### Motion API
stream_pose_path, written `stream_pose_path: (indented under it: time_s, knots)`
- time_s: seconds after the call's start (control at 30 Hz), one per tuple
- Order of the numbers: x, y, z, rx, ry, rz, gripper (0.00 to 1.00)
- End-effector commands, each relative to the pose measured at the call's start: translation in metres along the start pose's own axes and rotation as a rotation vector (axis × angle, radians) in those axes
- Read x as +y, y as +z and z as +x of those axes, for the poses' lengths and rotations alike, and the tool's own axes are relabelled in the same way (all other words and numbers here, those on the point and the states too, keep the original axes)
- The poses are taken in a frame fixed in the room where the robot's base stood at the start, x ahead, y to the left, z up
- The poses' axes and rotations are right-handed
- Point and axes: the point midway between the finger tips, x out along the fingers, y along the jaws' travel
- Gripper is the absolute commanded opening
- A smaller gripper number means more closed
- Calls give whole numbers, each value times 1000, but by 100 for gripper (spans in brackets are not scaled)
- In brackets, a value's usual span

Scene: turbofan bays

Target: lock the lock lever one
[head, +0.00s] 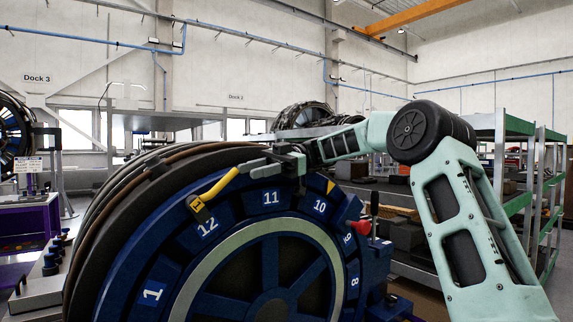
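A large blue turbofan disc (120,270) with numbered segments fills the lower left of the head view. A yellow lever (217,187) with a dark-marked tag end stands at its upper rim, by the segment numbered 12, tilted up to the right. My gripper (247,168) reaches in from the right above segment 11. Its fingertips are at the lever's upper right end. I cannot tell whether they touch or grip it, and the finger gap is not clear.
A red knob (360,228) and a black upright handle (374,203) stand at the disc's right side. Green and grey shelving (520,130) is behind my arm on the right. Another engine (303,115) stands at the back. A purple bench (25,225) is at the far left.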

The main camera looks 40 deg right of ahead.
Motion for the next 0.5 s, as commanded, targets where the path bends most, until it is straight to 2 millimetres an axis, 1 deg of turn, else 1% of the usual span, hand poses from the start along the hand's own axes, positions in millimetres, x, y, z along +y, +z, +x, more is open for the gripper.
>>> stream_pose_path:
  time_s: [0.03,0.2,0.4,0.5]
  knots:
    - [1,2,-14,1,4,-2,36]
    - [1,1,-54,1,5,-3,36]
    - [0,0,-91,1,1,-1,36]
    - [1,0,-102,1,1,-2,36]
